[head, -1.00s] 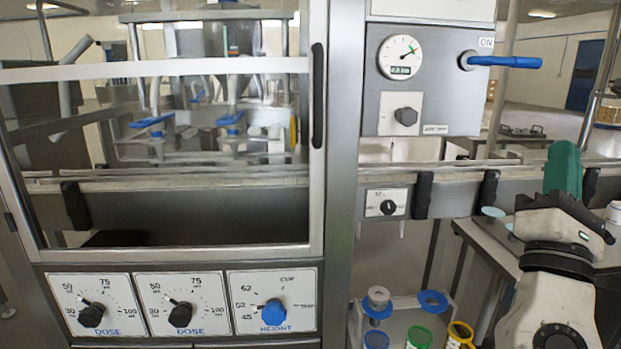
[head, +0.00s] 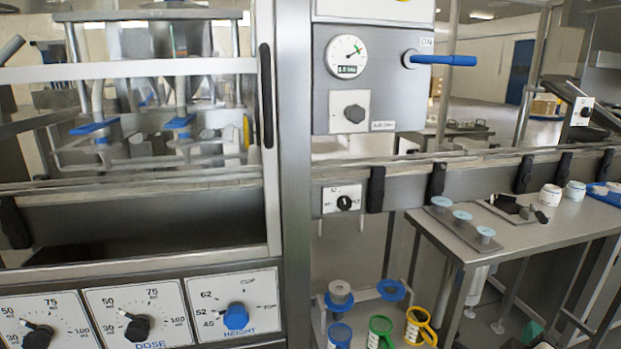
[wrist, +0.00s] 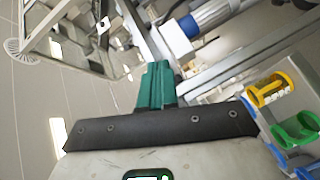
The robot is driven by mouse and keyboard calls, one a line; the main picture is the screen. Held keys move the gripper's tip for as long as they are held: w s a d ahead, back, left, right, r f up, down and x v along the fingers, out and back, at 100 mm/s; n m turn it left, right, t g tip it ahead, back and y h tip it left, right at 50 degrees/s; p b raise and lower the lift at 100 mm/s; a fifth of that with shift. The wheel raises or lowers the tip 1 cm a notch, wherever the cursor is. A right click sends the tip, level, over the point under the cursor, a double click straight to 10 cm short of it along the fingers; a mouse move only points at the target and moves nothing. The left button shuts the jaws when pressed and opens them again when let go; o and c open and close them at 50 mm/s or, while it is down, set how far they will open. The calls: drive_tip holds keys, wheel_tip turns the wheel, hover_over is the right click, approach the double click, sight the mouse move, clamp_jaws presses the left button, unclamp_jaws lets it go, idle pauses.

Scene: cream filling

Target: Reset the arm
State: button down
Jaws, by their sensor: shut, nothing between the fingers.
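My gripper (wrist: 157,85) shows in the wrist view with its green fingers together and nothing between them. It points down and away over the floor, left of the coloured cups. In the head view only a small green tip (head: 532,331) shows at the bottom edge, right of the cups; the rest of my arm is out of that picture.
A filling machine with a framed clear door (head: 263,95) and dose dials (head: 137,327) stands at left. A steel table (head: 510,235) with jars and discs is at right. Blue, green and yellow cups (head: 418,328) stand on a low shelf; the yellow cup (wrist: 270,92) is right of my gripper in the wrist view.

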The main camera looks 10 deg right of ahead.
drive_tip(key=s+a+f+m+g+y, duration=0.1)
drive_tip(key=s+a+f+g+y, duration=0.2)
drive_tip(key=f, duration=0.5)
drive_tip(key=s+a+f+m+g+y, duration=0.1)
drive_tip(key=s+a+f+m+y, duration=0.2)
drive_tip(key=f, duration=0.5)
drive_tip(key=s+a+f+g+y, duration=0.3)
drive_tip(key=s+a+f, duration=0.15)
drive_tip(key=s, duration=0.25)
drive_tip(key=s+a+f+g+y, duration=0.2)
drive_tip(key=s+a+f+y, duration=0.15)
drive_tip(key=s+f, duration=0.3)
wheel_tip(320, 180, up, 20)
drive_tip(key=s+a+p, duration=0.1)
drive_tip(key=p, duration=1.9)
drive_tip(key=shift+a+r, duration=0.15)
drive_tip(key=shift+a, duration=0.05)
drive_tip(key=shift+s, duration=0.1)
